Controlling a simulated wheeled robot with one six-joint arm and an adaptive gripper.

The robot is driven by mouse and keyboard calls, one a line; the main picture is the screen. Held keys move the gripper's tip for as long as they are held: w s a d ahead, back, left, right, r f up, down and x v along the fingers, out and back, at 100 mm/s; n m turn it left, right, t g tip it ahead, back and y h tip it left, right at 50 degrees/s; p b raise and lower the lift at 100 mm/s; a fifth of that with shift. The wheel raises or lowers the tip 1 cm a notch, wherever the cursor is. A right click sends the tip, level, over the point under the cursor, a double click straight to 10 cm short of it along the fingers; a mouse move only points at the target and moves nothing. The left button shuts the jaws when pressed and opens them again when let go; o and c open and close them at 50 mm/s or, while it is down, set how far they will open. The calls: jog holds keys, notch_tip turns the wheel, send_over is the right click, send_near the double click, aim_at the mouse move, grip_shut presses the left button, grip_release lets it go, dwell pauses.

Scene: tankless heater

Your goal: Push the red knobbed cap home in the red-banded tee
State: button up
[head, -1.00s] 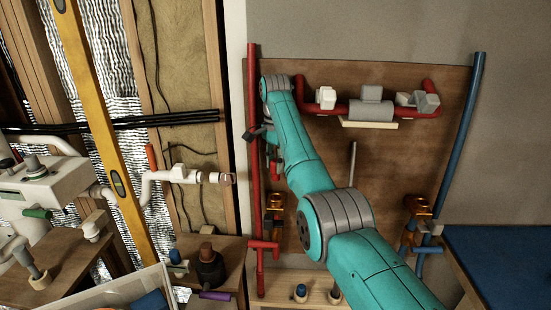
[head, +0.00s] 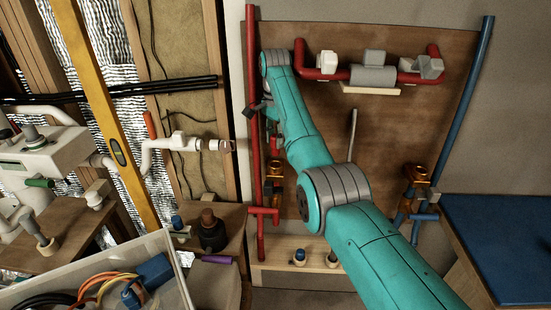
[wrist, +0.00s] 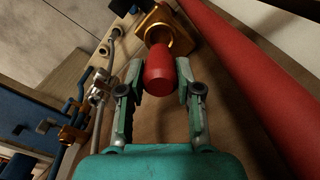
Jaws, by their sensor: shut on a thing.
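The red cap (wrist: 159,70) sits between the fingers of my gripper (wrist: 159,84) in the wrist view, and the fingers are shut on it. Its far end overlaps the round brass mouth of the tee (wrist: 182,38). I cannot tell how deep the cap sits in the mouth, or whether it only stands right in front of it. The cap's knob is not clearly made out. Part of the brass tee (head: 277,192) shows beside the red pipe, left of my arm.
A thick red pipe (wrist: 245,75) runs close along the right of my gripper; it stands upright in the head view (head: 253,130). A second brass fitting (head: 416,180) is by the blue pipe (head: 455,120). A grey rod (head: 352,135) and an open bin (head: 165,275) are also near.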

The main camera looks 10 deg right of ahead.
aim_at(275, 154)
jog(key=shift+f, duration=0.1)
jog(key=shift+f, duration=1.6)
jog(key=shift+f, duration=1.45)
dwell(1.6)
jog(key=o, duration=1.2)
jog(key=shift+c, duration=0.2)
jog(key=shift+r, duration=0.15)
notch_tip(275, 154, up, 12)
jog(key=shift+f, duration=0.15)
